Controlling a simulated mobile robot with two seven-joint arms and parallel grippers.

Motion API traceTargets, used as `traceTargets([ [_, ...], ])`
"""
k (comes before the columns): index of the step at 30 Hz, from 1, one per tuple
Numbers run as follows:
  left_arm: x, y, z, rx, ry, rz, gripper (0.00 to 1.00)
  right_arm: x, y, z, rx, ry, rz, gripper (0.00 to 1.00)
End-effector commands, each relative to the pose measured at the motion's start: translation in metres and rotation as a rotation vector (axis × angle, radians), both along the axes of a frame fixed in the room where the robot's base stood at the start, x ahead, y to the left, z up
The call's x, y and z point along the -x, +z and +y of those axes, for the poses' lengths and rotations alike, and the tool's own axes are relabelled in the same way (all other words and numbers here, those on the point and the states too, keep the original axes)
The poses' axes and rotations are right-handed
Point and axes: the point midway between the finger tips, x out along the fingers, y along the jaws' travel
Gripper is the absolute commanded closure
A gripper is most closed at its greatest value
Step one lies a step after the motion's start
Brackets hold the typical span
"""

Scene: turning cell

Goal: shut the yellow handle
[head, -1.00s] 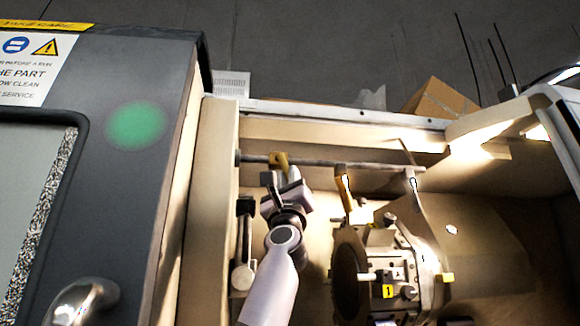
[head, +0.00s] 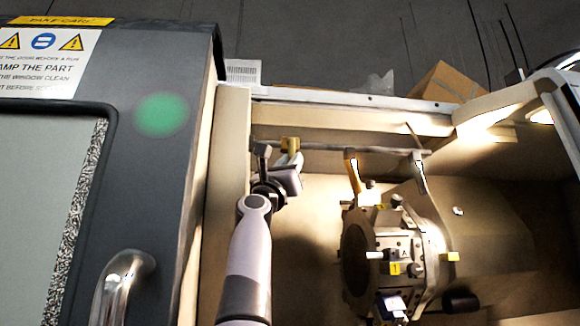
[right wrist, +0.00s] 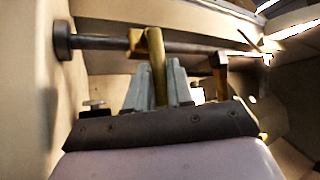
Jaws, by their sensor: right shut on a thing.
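The yellow handle (head: 291,146) sits on a horizontal pipe near the pipe's left end. In the right wrist view the handle (right wrist: 157,65) hangs from the pipe and runs down between the two grey fingers. My right gripper (head: 283,172) is shut on the handle just below the pipe; it also shows in the right wrist view (right wrist: 156,88). The fingers and the gripper body hide the handle's lower end. My left gripper is not in view.
The pipe (head: 330,149) runs along the cell's back wall. A second, orange-yellow lever (head: 353,173) hangs from it to the right. A tool turret (head: 392,250) stands below that. The grey machine door (head: 150,170) with its metal handle (head: 122,285) is at left.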

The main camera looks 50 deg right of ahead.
Motion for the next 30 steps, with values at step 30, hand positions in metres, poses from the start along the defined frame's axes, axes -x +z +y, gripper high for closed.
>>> traceTargets([
  [30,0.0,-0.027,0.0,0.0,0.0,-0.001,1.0,0.006,-0.033,0.03,0.0,0.006,-0.001,0.72],
])
